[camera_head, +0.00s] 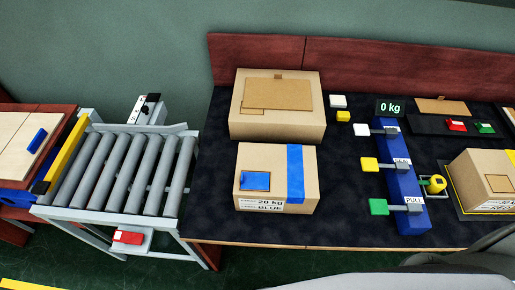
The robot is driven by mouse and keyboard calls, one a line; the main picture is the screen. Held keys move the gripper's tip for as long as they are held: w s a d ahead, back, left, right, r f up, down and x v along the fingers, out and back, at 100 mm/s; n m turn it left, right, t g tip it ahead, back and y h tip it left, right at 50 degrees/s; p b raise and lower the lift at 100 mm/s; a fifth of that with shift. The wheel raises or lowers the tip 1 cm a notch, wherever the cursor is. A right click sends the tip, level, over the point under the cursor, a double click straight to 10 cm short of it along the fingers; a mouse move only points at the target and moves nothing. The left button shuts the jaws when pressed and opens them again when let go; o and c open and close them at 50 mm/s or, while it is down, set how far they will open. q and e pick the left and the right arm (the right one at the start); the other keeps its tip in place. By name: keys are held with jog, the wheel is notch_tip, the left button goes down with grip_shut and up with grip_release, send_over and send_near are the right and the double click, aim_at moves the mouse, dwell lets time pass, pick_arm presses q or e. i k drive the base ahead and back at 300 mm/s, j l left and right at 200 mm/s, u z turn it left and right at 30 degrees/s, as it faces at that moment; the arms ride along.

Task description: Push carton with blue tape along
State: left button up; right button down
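The carton with blue tape (278,182) stands on the dark table top (350,228), left of the middle of the table. A blue tape strip runs over its right part, top and front. A blue patch lies on its top left, and its front label reads "20 kg" and "BLUE". No gripper shows in the head view, so I cannot see either one relative to the carton.
A larger carton (260,124) stands directly behind. To the left is a roller conveyor (122,170) with a yellow bar (66,155). To the right are a blue block with levers (400,185) and another carton (470,170). A display (390,107) reads "0 kg".

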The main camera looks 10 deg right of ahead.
aim_at(294, 186)
jog(key=z, duration=0.55)
jog(key=k+l+u, duration=0.25)
jog(key=k+l, duration=0.15)
jog(key=l, duration=0.2)
jog(key=k+l+u, duration=0.3)
jog(key=k+l, duration=0.2)
